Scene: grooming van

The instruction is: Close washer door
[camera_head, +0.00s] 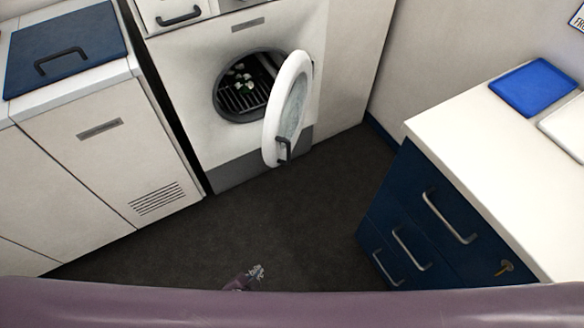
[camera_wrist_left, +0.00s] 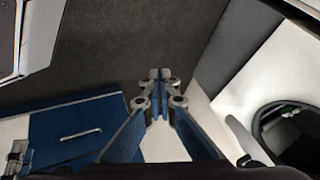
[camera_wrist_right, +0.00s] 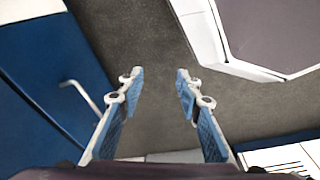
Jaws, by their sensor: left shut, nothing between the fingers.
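The white washer (camera_head: 190,75) stands at the back with its round door (camera_head: 292,105) swung open to the right. A dark handle (camera_head: 284,150) sits on the door's free edge. The drum opening (camera_head: 245,88) shows dark inside, with some green and white items. The opening also shows at the right edge of the left wrist view (camera_wrist_left: 290,132), with the door beside it. My left gripper (camera_head: 258,271) is low over the floor in front of the washer, apart from the door; its fingers are together and empty (camera_wrist_left: 160,76). My right gripper (camera_wrist_right: 160,75) is open and empty, outside the head view.
A blue drawer cabinet (camera_head: 440,215) with a white top and protruding handles stands on the right, carrying a blue tray (camera_head: 535,88). White cabinets (camera_head: 110,140) with a blue lid (camera_head: 65,48) stand on the left. The dark floor (camera_head: 265,210) between them is clear.

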